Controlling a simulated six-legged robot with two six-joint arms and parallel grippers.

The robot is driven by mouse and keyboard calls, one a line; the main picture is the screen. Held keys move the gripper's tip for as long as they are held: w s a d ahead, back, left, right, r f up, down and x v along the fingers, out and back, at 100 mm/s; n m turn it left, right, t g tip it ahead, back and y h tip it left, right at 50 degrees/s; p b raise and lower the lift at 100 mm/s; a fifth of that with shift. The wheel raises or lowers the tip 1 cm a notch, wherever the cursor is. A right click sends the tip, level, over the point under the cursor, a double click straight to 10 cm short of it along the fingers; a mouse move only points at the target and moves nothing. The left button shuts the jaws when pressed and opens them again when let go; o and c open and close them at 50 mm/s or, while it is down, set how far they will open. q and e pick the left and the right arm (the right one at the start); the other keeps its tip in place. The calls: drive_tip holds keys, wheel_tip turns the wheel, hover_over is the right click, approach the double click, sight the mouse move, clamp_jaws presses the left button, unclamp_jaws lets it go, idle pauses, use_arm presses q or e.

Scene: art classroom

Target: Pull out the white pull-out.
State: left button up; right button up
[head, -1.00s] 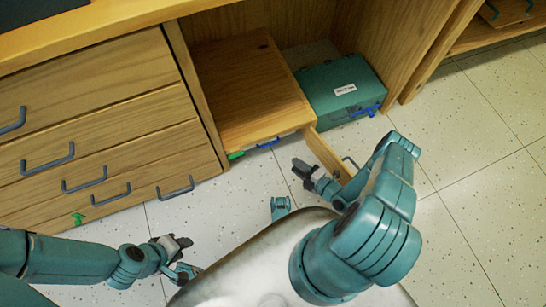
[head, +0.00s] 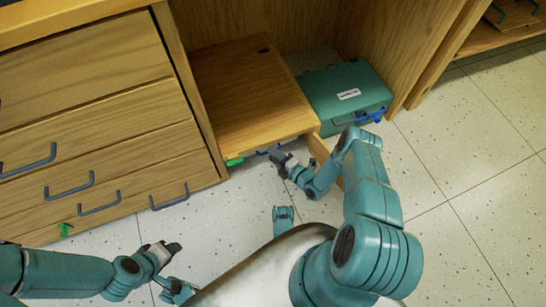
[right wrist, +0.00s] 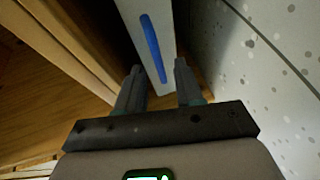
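The white pull-out (right wrist: 140,25) shows in the right wrist view as a narrow pale front with a long blue handle (right wrist: 152,48). In the head view the blue handle (head: 262,152) shows low on the small wooden cabinet, partly behind my right gripper (head: 273,162). My right gripper is open and empty in the right wrist view (right wrist: 158,68). Its two fingers lie one on each side of the line of the handle, apart from it. My left gripper (head: 172,248) is low at the left, away from the cabinet; its finger gap cannot be made out.
The small wooden cabinet (head: 245,90) stands under the desk with an open door (head: 322,150) beside my right arm. A green tab (head: 234,161) is at its lower left. A teal case (head: 335,88) stands right of it. Drawers (head: 90,125) are at left. Right floor is clear.

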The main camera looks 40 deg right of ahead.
drive_tip(key=shift+w+a, duration=0.1)
drive_tip(key=shift+w, duration=0.4)
clamp_jaws()
idle(1.1)
